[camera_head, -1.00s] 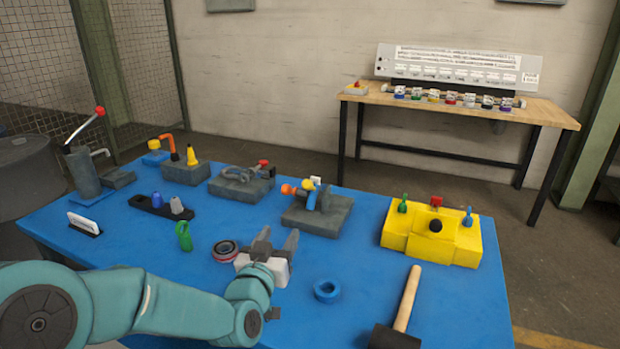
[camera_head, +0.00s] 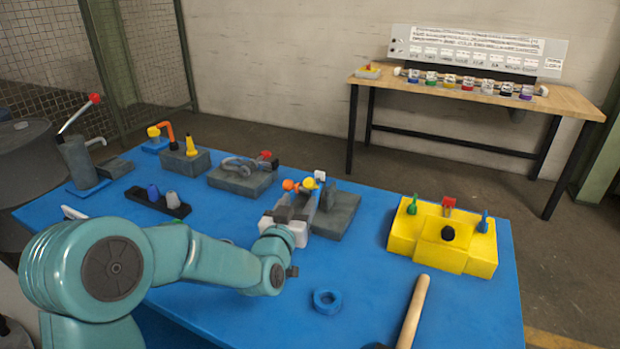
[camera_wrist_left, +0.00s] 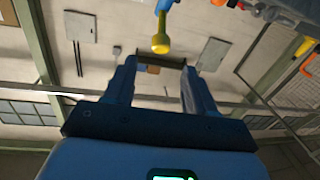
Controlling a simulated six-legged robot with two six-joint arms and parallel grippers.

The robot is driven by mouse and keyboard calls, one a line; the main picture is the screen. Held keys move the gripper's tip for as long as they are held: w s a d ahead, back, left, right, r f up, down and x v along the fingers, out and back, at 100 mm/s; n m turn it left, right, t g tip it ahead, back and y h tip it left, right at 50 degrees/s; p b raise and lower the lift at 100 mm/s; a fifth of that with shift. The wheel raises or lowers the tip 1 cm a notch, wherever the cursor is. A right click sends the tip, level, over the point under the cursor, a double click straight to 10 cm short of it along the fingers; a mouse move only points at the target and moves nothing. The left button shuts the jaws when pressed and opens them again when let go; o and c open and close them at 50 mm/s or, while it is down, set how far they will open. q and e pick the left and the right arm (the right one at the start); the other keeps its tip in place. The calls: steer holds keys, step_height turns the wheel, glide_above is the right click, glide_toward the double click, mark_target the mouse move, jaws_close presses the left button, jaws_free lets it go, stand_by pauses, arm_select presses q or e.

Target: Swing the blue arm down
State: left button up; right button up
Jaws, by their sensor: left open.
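Whether a finger touches the fixture cannot be told. My right gripper is out of view.
A yellow box (camera_head: 440,241) with small levers stands to the right. A blue ring (camera_head: 327,301) and a mallet (camera_head: 412,312) lie at the front. Grey blocks with fittings (camera_head: 240,178) stand at the back left. The table is clear between the ring and the fixture.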

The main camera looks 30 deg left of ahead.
mark_target(308, 183)
arm_select(q)
steer(key=p+x, duration=0.2)
steer(key=x, duration=0.7)
steer(key=shift+w+a, duration=0.1)
steer(key=shift+w, duration=0.2)
jaws_close()
steer(key=shift+r, duration=0.1)
